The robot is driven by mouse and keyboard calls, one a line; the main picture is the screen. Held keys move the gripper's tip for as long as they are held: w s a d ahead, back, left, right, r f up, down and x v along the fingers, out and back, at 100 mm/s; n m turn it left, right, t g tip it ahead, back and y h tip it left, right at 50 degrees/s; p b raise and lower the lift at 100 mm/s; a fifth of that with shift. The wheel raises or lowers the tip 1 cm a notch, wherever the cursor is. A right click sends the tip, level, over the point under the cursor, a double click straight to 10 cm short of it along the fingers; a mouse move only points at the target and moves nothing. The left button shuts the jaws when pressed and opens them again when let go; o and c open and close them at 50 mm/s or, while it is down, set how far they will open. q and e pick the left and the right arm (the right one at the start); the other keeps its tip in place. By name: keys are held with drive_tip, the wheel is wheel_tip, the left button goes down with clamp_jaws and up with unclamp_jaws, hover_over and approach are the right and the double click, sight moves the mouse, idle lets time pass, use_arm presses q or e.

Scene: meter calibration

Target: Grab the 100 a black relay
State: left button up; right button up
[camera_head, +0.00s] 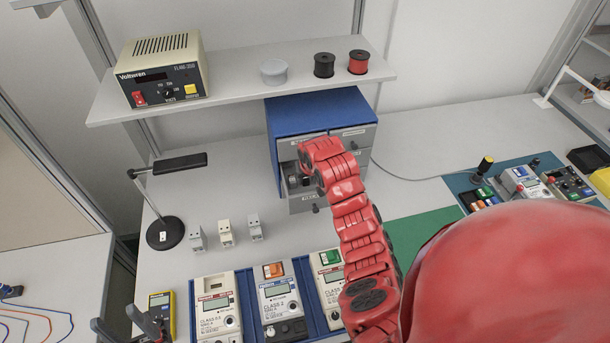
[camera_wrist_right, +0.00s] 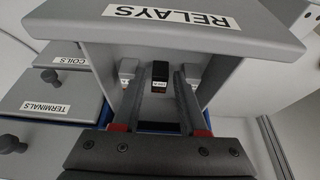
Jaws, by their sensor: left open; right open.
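The black relay (camera_wrist_right: 160,73), with a small white label, stands in the open grey drawer marked RELAYS (camera_wrist_right: 215,22). My right gripper (camera_wrist_right: 158,80) is open in the right wrist view, its fingers reaching into the drawer on either side of the black relay. I cannot tell whether they touch it. A pale relay (camera_wrist_right: 127,68) and another pale relay (camera_wrist_right: 190,72) flank it. In the head view my red right arm hides part of the drawer cabinet (camera_head: 310,115). My left gripper (camera_head: 120,327) is open and empty at the bottom left.
Closed drawers marked COILS (camera_wrist_right: 60,58) and TERMINALS (camera_wrist_right: 45,103) are beside the open one. Meters sit in a blue tray (camera_head: 248,305) at the front. A lamp (camera_head: 165,230), small grey modules (camera_head: 226,233) and a yellow multimeter (camera_head: 161,303) stand at the left. A shelf (camera_head: 235,88) is above.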

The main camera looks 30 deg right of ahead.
drive_tip(key=shift+w+f, duration=0.2)
drive_tip(key=shift+f, duration=0.25)
clamp_jaws()
drive_tip(key=shift+r, duration=0.15)
